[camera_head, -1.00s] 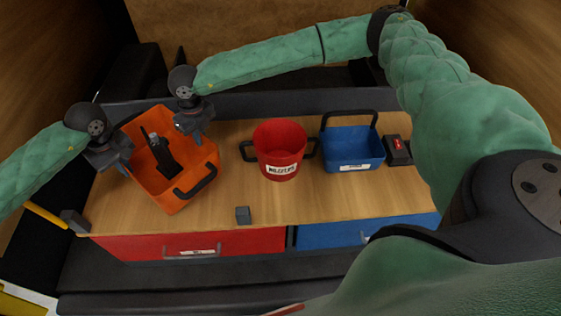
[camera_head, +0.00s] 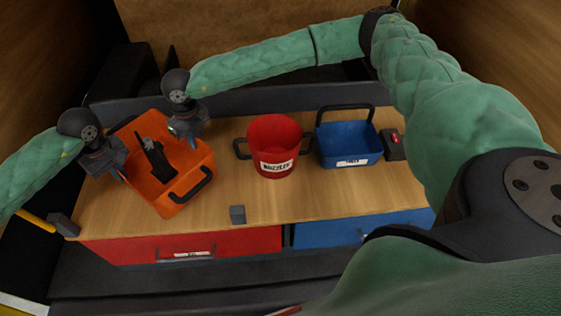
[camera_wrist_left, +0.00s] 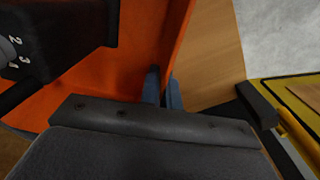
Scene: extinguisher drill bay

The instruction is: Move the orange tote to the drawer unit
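The orange tote (camera_head: 178,201) is at the left end of the wooden top of the drawer unit (camera_head: 235,180), turned at an angle. I cannot tell whether its base touches the top. A black object stands inside it. My left gripper (camera_head: 117,170) is at the tote's left wall. In the left wrist view its fingers (camera_wrist_left: 162,90) straddle the orange wall closely, one on each side. My right gripper (camera_head: 187,138) is at the tote's far right wall, with its fingertips partly hidden, and appears closed on that wall.
A red bucket (camera_head: 274,135) and a blue bin (camera_head: 347,147) stand to the right of the tote. A dark box with a red mark (camera_head: 393,145) is at the right. The front has red (camera_head: 130,250) and blue (camera_head: 325,233) drawers.

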